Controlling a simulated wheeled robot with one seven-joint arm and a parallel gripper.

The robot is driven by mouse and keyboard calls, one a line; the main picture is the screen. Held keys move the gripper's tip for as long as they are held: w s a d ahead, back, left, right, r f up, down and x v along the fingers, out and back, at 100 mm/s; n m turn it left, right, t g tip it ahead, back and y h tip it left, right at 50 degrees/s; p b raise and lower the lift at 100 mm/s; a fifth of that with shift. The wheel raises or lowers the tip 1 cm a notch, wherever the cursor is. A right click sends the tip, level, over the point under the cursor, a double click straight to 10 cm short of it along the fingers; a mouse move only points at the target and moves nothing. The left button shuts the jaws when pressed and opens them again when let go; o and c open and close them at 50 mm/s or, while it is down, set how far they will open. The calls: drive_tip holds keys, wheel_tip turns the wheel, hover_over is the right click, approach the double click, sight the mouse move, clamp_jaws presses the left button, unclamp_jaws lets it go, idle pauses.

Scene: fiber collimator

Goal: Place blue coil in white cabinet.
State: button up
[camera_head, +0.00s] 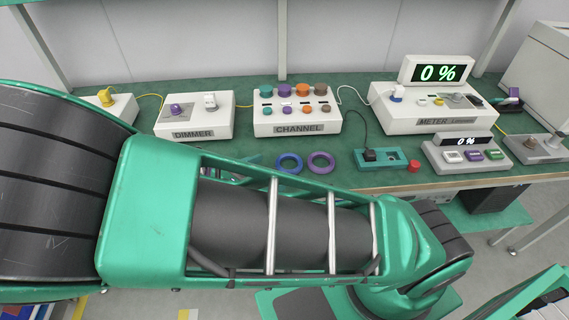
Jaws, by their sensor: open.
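The blue coil (278,160) is a ring lying flat on the green bench top (240,146), in front of the CHANNEL box. A purple ring (332,164) lies just to its right. My arm crosses the front of the view, close below both rings. My gripper is not visible, so its place relative to the coil does not show. I cannot pick out a white cabinet for certain; a large pale box (540,55) stands at the right end of the bench, cut by the picture edge.
White boxes labelled DIMMER (215,122), CHANNEL (322,124) and METER (400,115) line the bench. A green switch block (387,160) with a red button (413,166) and a small grey display unit (458,160) stand right of the rings. Cables run between boxes.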

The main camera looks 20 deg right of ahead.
sight(294, 159)
drive_tip(key=shift+x, duration=3.2)
drive_tip(key=shift+s+d+r, duration=0.1)
drive_tip(key=shift+d+r, duration=0.05)
drive_tip(key=shift+c, duration=0.6)
drive_tip(key=c, duration=1.1)
